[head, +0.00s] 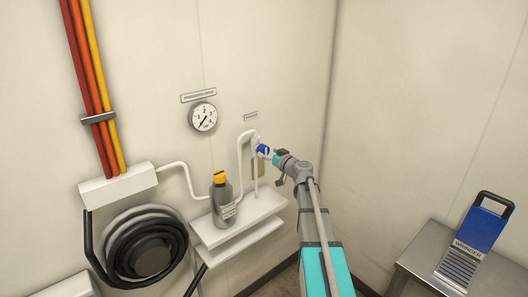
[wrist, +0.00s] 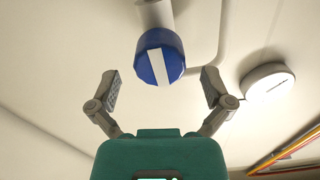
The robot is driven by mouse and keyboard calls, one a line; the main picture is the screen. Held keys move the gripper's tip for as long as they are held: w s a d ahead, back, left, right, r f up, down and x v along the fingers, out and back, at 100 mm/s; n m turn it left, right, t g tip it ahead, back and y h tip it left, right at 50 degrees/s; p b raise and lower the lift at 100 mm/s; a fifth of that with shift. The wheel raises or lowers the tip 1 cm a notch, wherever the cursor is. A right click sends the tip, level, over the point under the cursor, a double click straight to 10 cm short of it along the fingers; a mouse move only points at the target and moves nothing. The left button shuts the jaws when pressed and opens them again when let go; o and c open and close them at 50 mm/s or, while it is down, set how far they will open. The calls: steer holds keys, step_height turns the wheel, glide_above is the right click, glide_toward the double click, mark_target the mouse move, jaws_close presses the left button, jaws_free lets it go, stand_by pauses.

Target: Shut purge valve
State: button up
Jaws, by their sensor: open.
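The purge valve shows as a round blue knob (wrist: 160,57) with a white stripe across its face, fixed on a white pipe in the wrist view. In the head view the blue knob (head: 263,150) sits on the back wall beside a bent white pipe. My gripper (wrist: 161,88) is open, with one finger on each side of the knob and clear gaps between. The knob lies ahead of the fingers, and I see no contact. In the head view my gripper (head: 274,157) is at the knob, its fingers too small to make out.
A pressure gauge (head: 203,117) is on the wall left of the knob. A grey bottle with a yellow cap (head: 221,198) stands on a white shelf (head: 262,205) below. A coiled black hose (head: 148,252) hangs at left. A blue device (head: 477,237) stands on a metal table (head: 425,262) at right.

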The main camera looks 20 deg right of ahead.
steer(key=shift+x, duration=1.1)
steer(key=c, duration=1.1)
